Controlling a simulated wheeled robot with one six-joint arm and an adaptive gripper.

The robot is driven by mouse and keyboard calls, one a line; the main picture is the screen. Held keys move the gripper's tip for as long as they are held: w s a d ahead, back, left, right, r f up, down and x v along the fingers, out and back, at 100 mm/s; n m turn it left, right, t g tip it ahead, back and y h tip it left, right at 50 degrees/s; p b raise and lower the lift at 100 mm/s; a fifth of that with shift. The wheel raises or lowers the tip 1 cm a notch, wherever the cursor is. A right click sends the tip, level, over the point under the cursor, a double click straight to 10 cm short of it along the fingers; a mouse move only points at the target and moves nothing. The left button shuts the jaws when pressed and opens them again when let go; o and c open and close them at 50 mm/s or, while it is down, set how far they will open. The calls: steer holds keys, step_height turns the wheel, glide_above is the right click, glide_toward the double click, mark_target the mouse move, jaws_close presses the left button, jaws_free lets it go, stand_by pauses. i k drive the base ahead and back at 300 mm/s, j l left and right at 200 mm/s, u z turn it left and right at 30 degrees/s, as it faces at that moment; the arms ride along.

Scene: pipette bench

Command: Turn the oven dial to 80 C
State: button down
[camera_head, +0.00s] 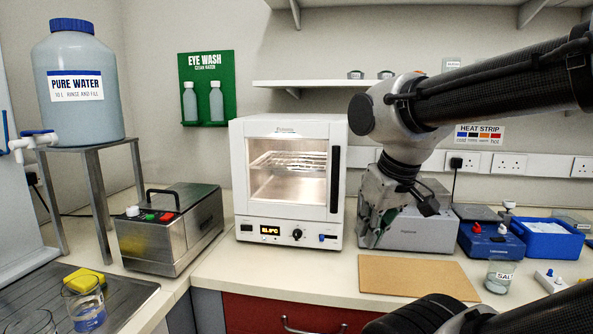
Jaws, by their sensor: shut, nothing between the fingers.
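The white oven (238,180) stands on the bench at the middle, its glass door shut and its lit inside showing a wire shelf. The black oven dial (297,234) is on the lower front panel, to the right of the display (270,230). The display has small orange digits that look like about 81 C, too small to read surely. My gripper (371,238) hangs pointing down, just right of the oven and apart from the dial. It is shut and empty. The dial's marks are too small to read.
A grey instrument (425,235) stands behind my gripper. A steel bath (150,240) is left of the oven. A tan mat (412,275), a salt jar (499,278) and a blue tray (548,241) are to the right. Bench in front of the oven is clear.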

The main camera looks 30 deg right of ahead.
mark_target(298, 232)
steer(key=z, duration=0.9)
steer(key=k+j+z, duration=0.25)
steer(key=z, duration=0.15)
steer(key=k+j+z, duration=0.15)
steer(key=k+z, duration=0.2)
steer(key=i+j, duration=0.15)
steer(key=i, duration=0.15)
